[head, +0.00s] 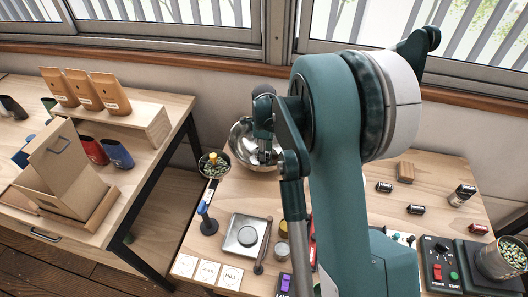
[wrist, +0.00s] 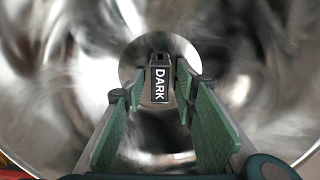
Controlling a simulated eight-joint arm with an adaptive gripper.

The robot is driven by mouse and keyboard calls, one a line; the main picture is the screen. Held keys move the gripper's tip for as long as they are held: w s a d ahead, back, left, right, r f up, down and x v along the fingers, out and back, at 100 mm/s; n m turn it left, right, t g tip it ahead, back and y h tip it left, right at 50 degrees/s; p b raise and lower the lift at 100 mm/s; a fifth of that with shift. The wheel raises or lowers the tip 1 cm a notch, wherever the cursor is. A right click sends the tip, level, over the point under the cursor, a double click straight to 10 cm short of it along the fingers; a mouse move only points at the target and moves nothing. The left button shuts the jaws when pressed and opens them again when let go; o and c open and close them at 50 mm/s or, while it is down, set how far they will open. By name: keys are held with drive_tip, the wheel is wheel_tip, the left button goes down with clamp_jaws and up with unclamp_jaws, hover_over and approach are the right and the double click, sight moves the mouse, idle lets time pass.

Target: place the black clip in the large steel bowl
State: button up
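The large steel bowl (head: 240,140) stands at the back left of the right-hand table, and its shiny inner wall (wrist: 60,60) fills the wrist view. My gripper (head: 266,155) reaches down into it, partly hidden by my arm in the head view. In the wrist view, a black clip with a white "DARK" label (wrist: 158,82) is between the two green-padded fingertips of my gripper (wrist: 160,90), over the bright bowl bottom.
Several small black labelled pieces (head: 416,209) lie at the right of the table near a wooden block (head: 405,172). A red-and-green button box (head: 443,272) is at front right.

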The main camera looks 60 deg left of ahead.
drive_tip(key=shift+r, duration=0.15)
wheel_tip(320, 180, up, 12)
drive_tip(key=p, duration=0.2)
idle(0.4)
idle(0.6)
idle(0.4)
